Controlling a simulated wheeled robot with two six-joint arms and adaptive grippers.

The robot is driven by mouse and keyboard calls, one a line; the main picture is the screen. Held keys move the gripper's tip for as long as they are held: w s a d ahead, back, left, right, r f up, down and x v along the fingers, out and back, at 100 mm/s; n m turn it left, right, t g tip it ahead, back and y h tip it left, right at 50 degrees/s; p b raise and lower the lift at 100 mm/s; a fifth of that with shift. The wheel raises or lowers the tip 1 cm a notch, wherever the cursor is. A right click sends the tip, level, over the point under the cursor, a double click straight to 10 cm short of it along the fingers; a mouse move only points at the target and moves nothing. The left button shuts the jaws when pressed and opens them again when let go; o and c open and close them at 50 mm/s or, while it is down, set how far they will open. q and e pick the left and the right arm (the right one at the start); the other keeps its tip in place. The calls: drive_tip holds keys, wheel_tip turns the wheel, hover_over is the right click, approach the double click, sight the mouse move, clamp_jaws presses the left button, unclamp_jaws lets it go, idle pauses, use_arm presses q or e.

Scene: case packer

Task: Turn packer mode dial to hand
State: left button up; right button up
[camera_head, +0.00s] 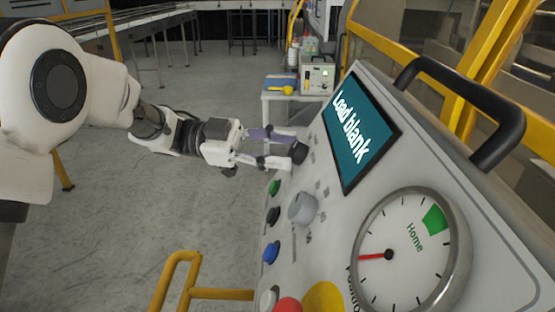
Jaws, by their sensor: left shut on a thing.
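A sloping grey control panel (330,215) fills the right side of the head view. My left gripper (283,149) reaches in from the left and is shut on a black dial (299,152) near the panel's far left edge, below the screen. The fingers cover part of this dial, and its setting and label cannot be read. A larger grey knob (302,208) sits nearer on the panel, clear of the gripper. My right gripper is not in view.
The screen (359,132) reads "Load blank". A yellow rail (190,290) stands in front.

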use_arm(q)
drive_tip(key=shift+f+m+y, duration=0.25)
drive_tip(key=shift+m+y, duration=0.05)
drive_tip(key=shift+m, duration=0.3)
drive_tip(key=shift+g+b, duration=0.3)
drive_tip(key=shift+g, duration=0.1)
drive_tip(key=o, duration=0.9)
drive_tip(key=shift+o, duration=1.2)
drive_tip(key=shift+d, duration=0.15)
drive_tip(key=shift+d+r, duration=0.1)
drive_tip(key=shift+r, duration=0.05)
drive_tip(key=v, duration=1.2)
